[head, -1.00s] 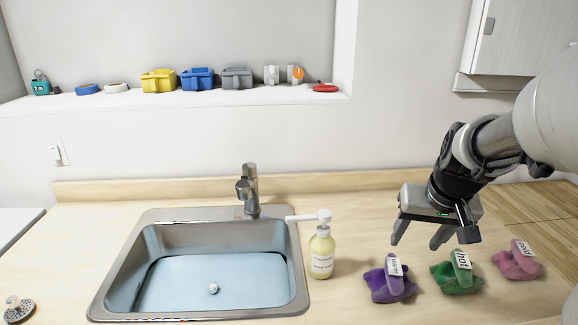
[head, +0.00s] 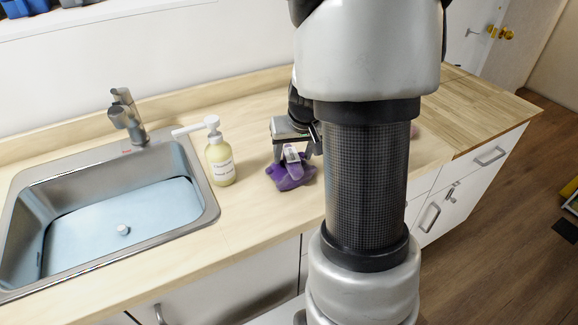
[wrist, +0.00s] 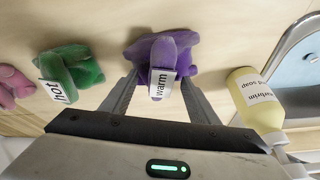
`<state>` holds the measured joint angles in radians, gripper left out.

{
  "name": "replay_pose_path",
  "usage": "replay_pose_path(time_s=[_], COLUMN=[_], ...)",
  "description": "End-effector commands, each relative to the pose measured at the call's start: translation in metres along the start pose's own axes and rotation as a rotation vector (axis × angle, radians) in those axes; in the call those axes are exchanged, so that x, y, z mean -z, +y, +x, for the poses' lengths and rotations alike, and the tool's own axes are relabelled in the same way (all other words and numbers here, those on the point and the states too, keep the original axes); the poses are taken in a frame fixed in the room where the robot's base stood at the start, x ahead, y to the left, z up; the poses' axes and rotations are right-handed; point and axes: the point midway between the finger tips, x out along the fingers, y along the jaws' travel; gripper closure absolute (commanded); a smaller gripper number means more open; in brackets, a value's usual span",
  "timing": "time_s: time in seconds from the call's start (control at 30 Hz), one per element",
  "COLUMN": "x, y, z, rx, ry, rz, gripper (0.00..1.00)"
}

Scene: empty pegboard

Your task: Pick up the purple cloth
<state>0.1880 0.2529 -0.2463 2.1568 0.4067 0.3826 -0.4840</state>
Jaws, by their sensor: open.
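The purple cloth (head: 292,174) lies bunched on the wooden counter, right of the soap bottle, with a white label on it. In the wrist view the purple cloth (wrist: 160,54) shows its label reading "warm". My gripper (head: 293,158) is above the cloth, its fingers pointing down. In the wrist view my gripper (wrist: 160,80) is open, with one finger on each side of the label and the cloth's near fold between them. I cannot tell whether the fingers touch the cloth.
A soap bottle (head: 220,158) with a pump stands left of the cloth, beside the sink (head: 205,190). A green cloth (wrist: 72,68) labelled "hot" and a pink cloth (wrist: 14,85) lie on the other side. My arm hides much of the counter in the head view.

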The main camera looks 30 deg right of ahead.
Motion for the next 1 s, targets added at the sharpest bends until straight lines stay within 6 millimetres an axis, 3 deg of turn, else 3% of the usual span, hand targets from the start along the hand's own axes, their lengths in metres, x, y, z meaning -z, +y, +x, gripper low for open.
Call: replay_pose_path(time_s=[0.1,0.37,0.67,0.87,1.0], x=[0.000,0.001,0.001,0.001,0.007], y=[0.001,0.000,0.000,0.000,0.000], z=[0.015,0.017,0.017,0.016,0.005], rx=[-0.001,-0.001,-0.001,-0.001,-0.001], ry=[0.000,0.002,0.002,0.002,0.006], rz=[0.001,0.000,0.000,0.000,0.001], gripper=[0.45,0.45,0.90,0.91,0.91])
